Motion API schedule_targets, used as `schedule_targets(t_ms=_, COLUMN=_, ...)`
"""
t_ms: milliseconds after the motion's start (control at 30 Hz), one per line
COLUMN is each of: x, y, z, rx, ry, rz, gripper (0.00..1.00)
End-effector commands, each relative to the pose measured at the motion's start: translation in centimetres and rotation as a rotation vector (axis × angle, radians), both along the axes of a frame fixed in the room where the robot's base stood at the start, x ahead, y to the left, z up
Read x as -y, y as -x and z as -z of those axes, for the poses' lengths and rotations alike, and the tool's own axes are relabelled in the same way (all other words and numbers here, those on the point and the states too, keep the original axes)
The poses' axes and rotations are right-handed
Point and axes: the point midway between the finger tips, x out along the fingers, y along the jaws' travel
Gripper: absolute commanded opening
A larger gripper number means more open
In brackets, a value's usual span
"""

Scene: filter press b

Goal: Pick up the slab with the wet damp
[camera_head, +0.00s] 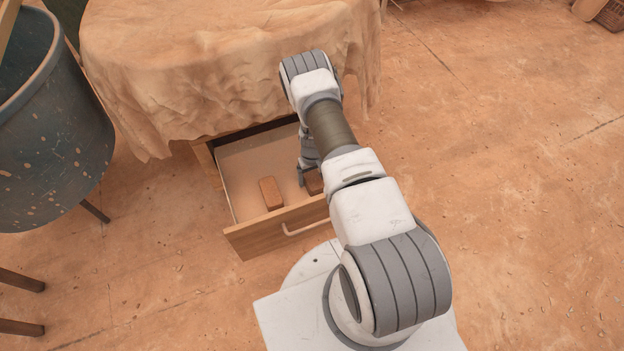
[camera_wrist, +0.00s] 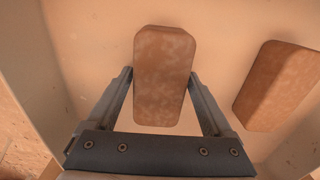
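Two brown slabs lie in the open drawer. One slab (camera_wrist: 164,75) has a mottled surface with lighter and darker patches; it is in the middle of the wrist view. In the head view I take it to be the slab (camera_head: 314,181) partly hidden by my arm. The other slab (camera_wrist: 278,86) looks more evenly brown; in the head view it is at the left (camera_head: 271,193). My gripper (camera_wrist: 162,76) has one finger on each side of the mottled slab, close to its long edges. I cannot tell whether they press on it.
The drawer (camera_head: 238,191) is pulled out from under a table draped with a rumpled cloth (camera_head: 200,60). Its front has a handle (camera_head: 305,228). A speckled blue tub (camera_head: 50,130) stands at the left. The dusty floor at the right is mostly clear.

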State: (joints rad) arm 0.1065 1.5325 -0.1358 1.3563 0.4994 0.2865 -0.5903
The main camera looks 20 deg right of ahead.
Motion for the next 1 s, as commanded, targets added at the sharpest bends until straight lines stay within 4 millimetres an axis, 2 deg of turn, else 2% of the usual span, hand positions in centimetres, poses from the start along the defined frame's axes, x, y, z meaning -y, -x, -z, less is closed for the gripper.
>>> schedule_targets(t_ms=33, x=0.0, y=0.0, z=0.0, rx=0.000, ry=0.000, rz=0.000, gripper=0.75)
schedule_targets(t_ms=400, x=0.0, y=0.0, z=0.0, rx=0.000, ry=0.000, rz=0.000, gripper=0.08)
schedule_targets(t_ms=467, x=0.0, y=0.0, z=0.0, rx=0.000, ry=0.000, rz=0.000, gripper=0.00)
schedule_targets(t_ms=833, x=0.0, y=-0.1, z=-0.2, rx=0.002, ry=0.000, rz=0.000, gripper=0.00)
schedule_targets(t_ms=1000, x=0.0, y=-0.1, z=-1.1, rx=0.002, ry=0.000, rz=0.001, gripper=0.00)
